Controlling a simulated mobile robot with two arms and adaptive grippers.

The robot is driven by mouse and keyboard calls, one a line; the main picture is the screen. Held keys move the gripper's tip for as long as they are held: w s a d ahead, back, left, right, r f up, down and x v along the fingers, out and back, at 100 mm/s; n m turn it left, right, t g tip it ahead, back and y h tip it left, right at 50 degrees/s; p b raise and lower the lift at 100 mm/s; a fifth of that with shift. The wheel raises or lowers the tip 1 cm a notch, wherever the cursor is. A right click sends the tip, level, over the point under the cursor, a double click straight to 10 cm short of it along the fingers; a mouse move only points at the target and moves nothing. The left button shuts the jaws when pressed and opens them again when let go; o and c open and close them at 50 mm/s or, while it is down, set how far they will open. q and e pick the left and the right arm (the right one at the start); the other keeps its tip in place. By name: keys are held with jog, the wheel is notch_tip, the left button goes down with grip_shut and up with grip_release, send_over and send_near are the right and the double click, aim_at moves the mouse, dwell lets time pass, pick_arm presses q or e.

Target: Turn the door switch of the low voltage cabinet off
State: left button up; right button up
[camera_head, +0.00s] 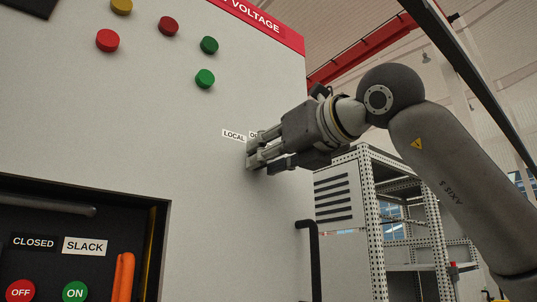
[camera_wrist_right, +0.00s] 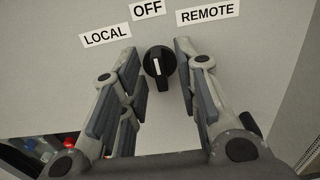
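The low voltage cabinet (camera_head: 225,160) fills the left of the head view, its red banner reading "VOLTAGE". The door switch (camera_wrist_right: 159,67) is a black round knob with a white line, under the labels LOCAL (camera_wrist_right: 105,35), OFF (camera_wrist_right: 148,9) and REMOTE (camera_wrist_right: 208,13). Its white line stands nearly upright in the right wrist view, leaning slightly left at its top. My right gripper (camera_head: 252,156) is at the cabinet front and hides the switch in the head view. In the right wrist view its open fingers (camera_wrist_right: 160,80) stand either side of the knob, with gaps visible. My left gripper is not in view.
Red, green and yellow round buttons or lamps (camera_head: 107,40) sit higher on the cabinet. A recessed panel (camera_head: 125,225) at lower left holds OFF and ON buttons and an orange handle. A black door handle (camera_head: 312,250) and a metal rack (camera_head: 375,215) stand right of the switch.

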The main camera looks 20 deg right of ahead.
jog(key=v, duration=1.2)
dwell(0.6)
